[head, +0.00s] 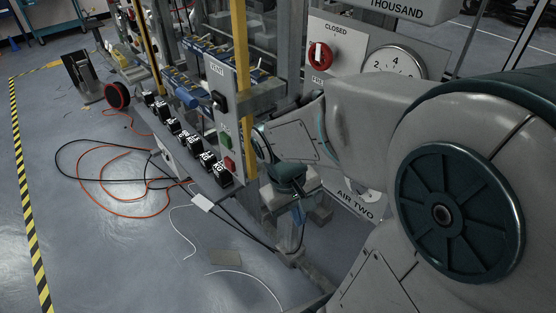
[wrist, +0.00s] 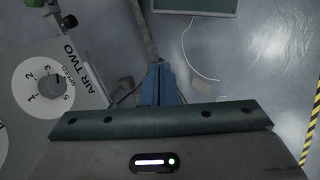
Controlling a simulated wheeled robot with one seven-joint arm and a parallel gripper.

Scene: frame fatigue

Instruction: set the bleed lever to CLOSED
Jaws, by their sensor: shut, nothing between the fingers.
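A red round control (head: 320,55) with a white upright bar sits on a pale panel in the head view, below the word CLOSED. A partly hidden label lies under it. No label reading "bleed" is legible, so I cannot tell whether this is the bleed lever. My gripper (head: 297,214) points down in the head view, lower than the red control and apart from it. Its blue fingers (wrist: 160,83) are together and empty in the wrist view. The red control is not visible in the wrist view.
A numbered gauge (head: 396,64) is right of the red control. A dial (wrist: 44,86) marked AIR TWO shows in the wrist view. A post with a VENT label, a black knob (head: 219,101) and buttons stands left of my gripper. Cables (head: 110,180) lie on the floor.

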